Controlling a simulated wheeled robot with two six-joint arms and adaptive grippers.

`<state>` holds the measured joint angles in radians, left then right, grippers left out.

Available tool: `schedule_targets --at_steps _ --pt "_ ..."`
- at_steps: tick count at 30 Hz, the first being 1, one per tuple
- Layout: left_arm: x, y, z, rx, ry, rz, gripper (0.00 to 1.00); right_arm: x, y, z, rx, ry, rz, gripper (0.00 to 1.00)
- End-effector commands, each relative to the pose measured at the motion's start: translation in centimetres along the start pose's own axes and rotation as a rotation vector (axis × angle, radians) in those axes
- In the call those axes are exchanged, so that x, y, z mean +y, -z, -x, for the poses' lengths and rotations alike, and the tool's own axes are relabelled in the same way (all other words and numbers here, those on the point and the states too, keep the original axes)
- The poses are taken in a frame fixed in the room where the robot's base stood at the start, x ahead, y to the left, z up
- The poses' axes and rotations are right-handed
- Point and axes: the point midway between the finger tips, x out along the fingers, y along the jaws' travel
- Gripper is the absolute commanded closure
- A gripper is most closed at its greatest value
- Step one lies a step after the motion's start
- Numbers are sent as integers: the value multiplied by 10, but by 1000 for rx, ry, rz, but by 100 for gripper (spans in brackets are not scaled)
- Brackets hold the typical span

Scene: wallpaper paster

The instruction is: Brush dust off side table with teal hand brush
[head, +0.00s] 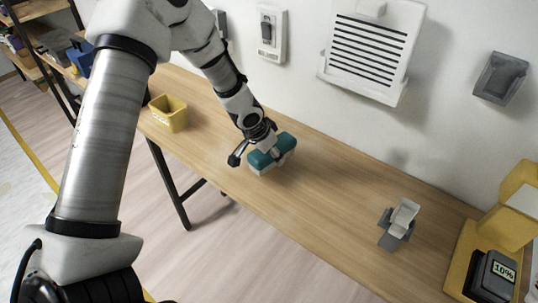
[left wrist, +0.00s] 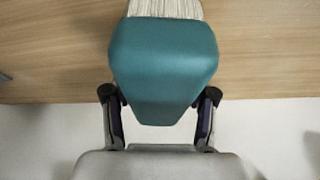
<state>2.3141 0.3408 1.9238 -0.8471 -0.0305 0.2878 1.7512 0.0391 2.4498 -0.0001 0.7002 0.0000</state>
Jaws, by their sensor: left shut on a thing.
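The teal hand brush (head: 270,151) is at the middle of the long wooden side table (head: 330,195) in the head view. My left gripper (head: 262,150) is shut on the brush from above. In the left wrist view the brush's teal body (left wrist: 163,62) sits between the two fingers (left wrist: 160,115), with pale bristles (left wrist: 166,8) at the top edge. The bristles are at or close to the tabletop; contact cannot be told. No dust can be made out on the table. My right gripper is not in view.
A yellow bin (head: 169,114) stands at the table's left part. A grey holder (head: 398,224) and a yellow stand with a dark block (head: 491,275) are at the right. A vent (head: 370,45) and switch boxes (head: 271,34) are on the wall behind. The tabletop right of the brush is mostly clear.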

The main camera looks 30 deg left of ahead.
Motion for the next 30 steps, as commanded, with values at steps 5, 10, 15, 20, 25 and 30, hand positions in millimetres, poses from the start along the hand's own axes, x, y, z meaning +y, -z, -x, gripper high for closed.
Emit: schedule_targets --at_steps 5,10,15,20,25,30 --pt "4 15 33 -1 1 1 85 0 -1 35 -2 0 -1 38" --pt "6 19 42 -1 1 5 85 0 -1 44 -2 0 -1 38" --pt "6 19 40 0 1 4 85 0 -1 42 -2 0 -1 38" --pt "6 19 40 0 1 4 68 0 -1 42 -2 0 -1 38" --pt "6 19 40 0 1 4 79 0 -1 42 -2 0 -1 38" --pt "6 19 40 0 1 4 79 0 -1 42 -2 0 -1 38"
